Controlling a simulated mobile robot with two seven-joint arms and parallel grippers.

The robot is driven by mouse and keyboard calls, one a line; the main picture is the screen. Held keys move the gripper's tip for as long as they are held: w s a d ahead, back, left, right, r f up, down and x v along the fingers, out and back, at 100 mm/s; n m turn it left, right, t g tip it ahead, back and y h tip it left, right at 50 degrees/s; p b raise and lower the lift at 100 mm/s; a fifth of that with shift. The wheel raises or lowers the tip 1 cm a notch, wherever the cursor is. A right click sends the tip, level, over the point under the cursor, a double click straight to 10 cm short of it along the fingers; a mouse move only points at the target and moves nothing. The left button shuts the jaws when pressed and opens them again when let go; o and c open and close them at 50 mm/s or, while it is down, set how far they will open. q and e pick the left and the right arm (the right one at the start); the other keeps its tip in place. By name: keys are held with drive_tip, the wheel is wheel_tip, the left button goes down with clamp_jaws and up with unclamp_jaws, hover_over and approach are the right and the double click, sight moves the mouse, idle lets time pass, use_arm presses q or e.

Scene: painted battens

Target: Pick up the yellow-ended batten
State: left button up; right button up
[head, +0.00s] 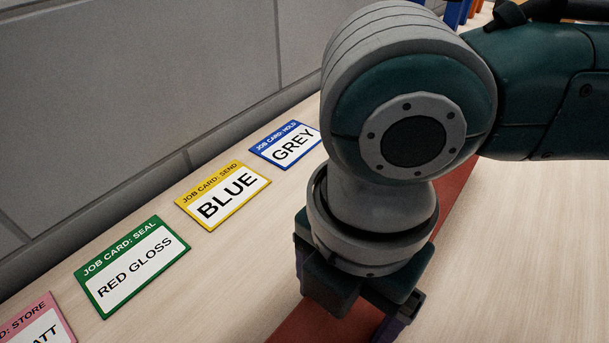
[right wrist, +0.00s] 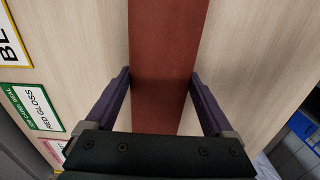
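A long flat red-brown batten (head: 455,190) lies on the pale wooden bench and runs diagonally under my right gripper (head: 345,303). In the right wrist view the batten (right wrist: 168,60) passes between the two purple fingers of my right gripper (right wrist: 161,76). The fingers are apart, one on each side of it, and do not appear closed on it. No yellow end shows on the visible part of the batten. My right arm hides part of it in the head view. My left gripper is not in view.
Job cards lie along the grey wall: a blue GREY card (head: 287,145), a yellow BLUE card (head: 223,194), a green RED GLOSS card (head: 132,267) and a pink card (head: 38,322). Blue and orange pieces (head: 456,13) stand at the far end. A blue object (right wrist: 300,145) shows lower right.

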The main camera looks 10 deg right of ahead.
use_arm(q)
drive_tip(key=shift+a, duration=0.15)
use_arm(e)
clamp_jaws()
drive_tip(key=shift+r, duration=0.1)
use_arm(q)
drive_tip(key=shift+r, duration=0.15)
use_arm(e)
drive_tip(key=shift+r, duration=0.15)
